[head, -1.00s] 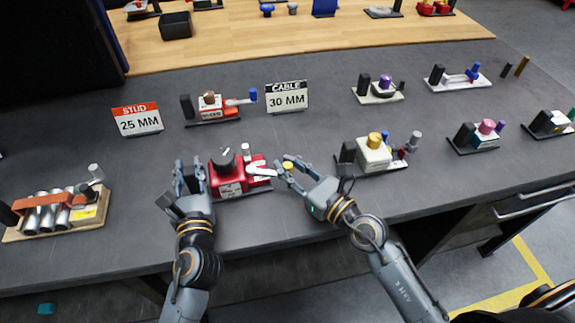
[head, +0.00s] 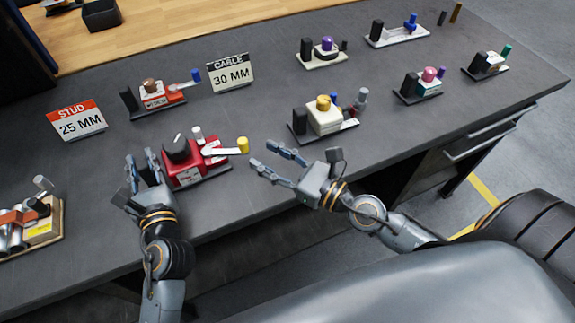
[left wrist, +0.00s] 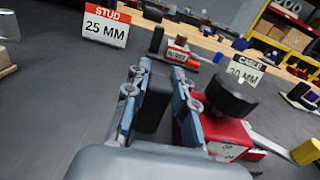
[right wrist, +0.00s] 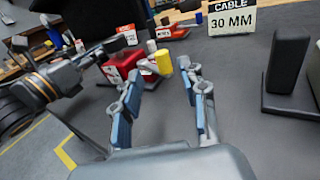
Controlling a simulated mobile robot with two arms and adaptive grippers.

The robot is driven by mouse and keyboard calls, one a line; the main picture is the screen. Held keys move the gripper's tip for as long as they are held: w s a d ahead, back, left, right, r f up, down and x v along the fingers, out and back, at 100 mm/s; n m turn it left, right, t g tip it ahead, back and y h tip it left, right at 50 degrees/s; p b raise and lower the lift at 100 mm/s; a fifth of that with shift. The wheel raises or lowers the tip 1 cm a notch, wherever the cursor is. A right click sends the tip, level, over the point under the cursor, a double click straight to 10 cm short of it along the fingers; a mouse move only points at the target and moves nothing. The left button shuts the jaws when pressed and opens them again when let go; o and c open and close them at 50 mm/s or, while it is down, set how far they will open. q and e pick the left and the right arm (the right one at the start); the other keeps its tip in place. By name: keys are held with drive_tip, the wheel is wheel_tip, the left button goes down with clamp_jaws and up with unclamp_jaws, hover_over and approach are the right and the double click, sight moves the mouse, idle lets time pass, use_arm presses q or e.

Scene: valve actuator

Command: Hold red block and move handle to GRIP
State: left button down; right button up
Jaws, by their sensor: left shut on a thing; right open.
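The red block (head: 196,170) has a black round knob on top and a white handle (head: 225,150) with a yellow tip (head: 243,145) pointing right. In the left wrist view the red block (left wrist: 226,130) is just right of the fingers. My left gripper (head: 141,160) is shut on a black upright post (left wrist: 153,102) beside the red block. My right gripper (head: 262,154) is open and empty, right of the yellow tip and apart from it. In the right wrist view the yellow tip (right wrist: 164,62) shows beyond the fingertips. I cannot read any GRIP mark.
A device with a cream block (head: 325,120) stands right of my right gripper. The red STUD sign (head: 77,120) and the CABLE sign (head: 231,73) stand behind, with an orange-red device (head: 160,97) between them. A pipe device (head: 35,222) is at the left. Bare table lies in front.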

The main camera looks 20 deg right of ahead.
drive_tip(key=shift+f+v, duration=0.15)
drive_tip(key=shift+v, duration=0.75)
drive_tip(key=shift+f+v, duration=0.1)
drive_tip(key=shift+v, duration=0.8)
drive_tip(key=shift+s+d+r, duration=0.1)
drive_tip(key=shift+s+d, duration=0.1)
drive_tip(key=shift+d, duration=0.1)
use_arm(q)
drive_tip(key=c, duration=1)
unclamp_jaws()
drive_tip(key=shift+c, duration=0.2)
drive_tip(key=shift+w, duration=0.1)
